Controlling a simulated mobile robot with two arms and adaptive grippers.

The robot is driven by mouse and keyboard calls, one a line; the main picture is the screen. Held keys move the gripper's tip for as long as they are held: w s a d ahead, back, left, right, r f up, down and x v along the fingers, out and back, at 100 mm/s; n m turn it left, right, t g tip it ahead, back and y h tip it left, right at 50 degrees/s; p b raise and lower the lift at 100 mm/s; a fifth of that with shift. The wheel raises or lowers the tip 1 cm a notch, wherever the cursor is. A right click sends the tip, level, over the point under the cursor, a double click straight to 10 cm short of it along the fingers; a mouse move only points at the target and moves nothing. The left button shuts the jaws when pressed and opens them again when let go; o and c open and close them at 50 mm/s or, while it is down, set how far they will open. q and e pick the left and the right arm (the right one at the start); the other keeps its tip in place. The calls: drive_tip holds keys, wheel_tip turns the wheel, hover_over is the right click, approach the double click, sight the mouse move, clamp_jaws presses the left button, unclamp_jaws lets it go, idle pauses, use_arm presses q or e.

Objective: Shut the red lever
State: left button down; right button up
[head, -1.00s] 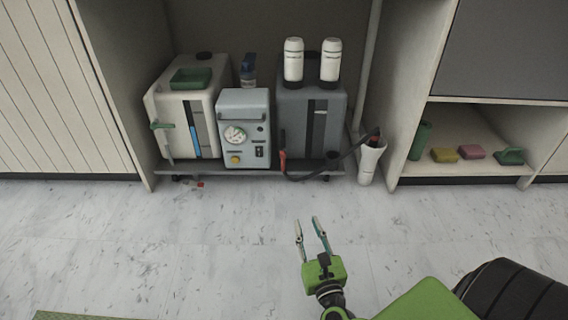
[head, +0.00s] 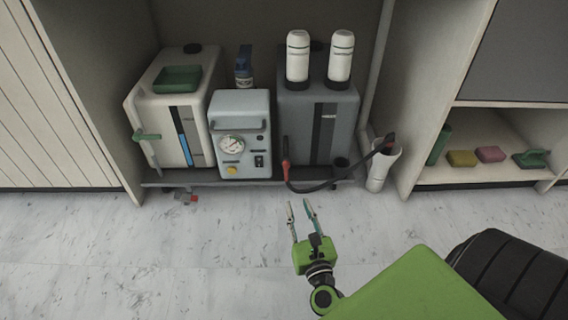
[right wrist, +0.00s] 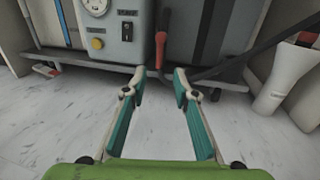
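A small red lever (head: 193,198) shows on a grey fitting under the front left of the low shelf, near the floor. In the right wrist view a small red part (right wrist: 54,72) shows low at the far left. Which way the lever is turned is too small to tell. My right gripper (head: 299,202) is open and empty above the floor, to the right of the lever and clear of it. Its two fingers (right wrist: 160,74) point toward the shelf in the right wrist view. My left gripper is not in view.
A white tank (head: 150,110), a gauge box (head: 243,110) and a grey tank (head: 300,115) stand on the low shelf (head: 215,183). A black hose (head: 325,187) with a red end (head: 286,165) hangs in front. A white holder (head: 378,172) stands right. The floor is clear.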

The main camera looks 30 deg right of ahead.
sight(287, 172)
drive_tip(key=b+x, duration=0.5)
drive_tip(key=x, duration=0.7)
drive_tip(key=shift+w+d+f, duration=0.1)
drive_tip(key=shift+w+f, duration=0.05)
drive_tip(key=shift+w, duration=0.05)
drive_tip(key=shift+w+d+b, duration=0.25)
drive_tip(key=shift+w+b, duration=0.2)
drive_tip(key=shift+w, duration=0.1)
clamp_jaws()
